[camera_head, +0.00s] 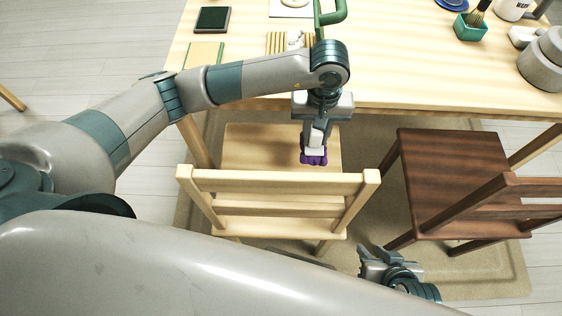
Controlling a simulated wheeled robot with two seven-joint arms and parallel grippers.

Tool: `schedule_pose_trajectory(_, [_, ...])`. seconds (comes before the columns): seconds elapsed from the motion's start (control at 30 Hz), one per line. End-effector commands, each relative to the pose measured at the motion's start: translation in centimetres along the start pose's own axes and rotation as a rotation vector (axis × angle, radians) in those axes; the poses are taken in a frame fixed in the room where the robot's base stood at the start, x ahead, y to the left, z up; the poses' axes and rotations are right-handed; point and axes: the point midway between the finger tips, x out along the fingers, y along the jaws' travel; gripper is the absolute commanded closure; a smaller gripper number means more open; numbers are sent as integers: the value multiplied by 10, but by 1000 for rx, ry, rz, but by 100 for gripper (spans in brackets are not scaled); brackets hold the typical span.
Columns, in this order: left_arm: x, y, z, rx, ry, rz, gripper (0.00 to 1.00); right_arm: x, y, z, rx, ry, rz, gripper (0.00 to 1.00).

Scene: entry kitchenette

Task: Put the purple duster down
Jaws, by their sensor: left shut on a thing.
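The purple duster (314,158) is held in my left gripper (315,139), which points down and is shut on it. The duster shows as a small purple fringe below the fingers. It is over the seat (250,145) of the light wooden chair, between the chair's backrest and the table edge. I cannot tell whether it touches the seat. My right gripper (372,258) is low in the view, over the rug to the right of the light chair. It looks empty, but its jaw opening is unclear.
The light table (400,60) stands behind the chair, with a dark tray (213,19), a green book-like item (204,55), a slatted wooden piece (277,42) and a teal pot with a brush (469,27). A dark brown chair (450,165) stands at the right. The light chair's backrest (270,182) is close in front of my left gripper.

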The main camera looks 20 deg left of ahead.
Motion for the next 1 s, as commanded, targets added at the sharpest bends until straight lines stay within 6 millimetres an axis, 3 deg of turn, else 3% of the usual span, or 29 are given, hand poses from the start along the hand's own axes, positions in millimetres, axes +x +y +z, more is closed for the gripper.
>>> schedule_pose_trajectory(0.47, [4,-7,0,-2,-1,-1,100,0,0,0,0,-3,1,69])
schedule_pose_trajectory(0.67, [20,-34,2,-4,-4,-2,100,-2,2,2,0,-18,6,69])
schedule_pose_trajectory(1.0, [57,-96,3,-3,-2,-3,100,-4,5,7,1,-47,15,69])
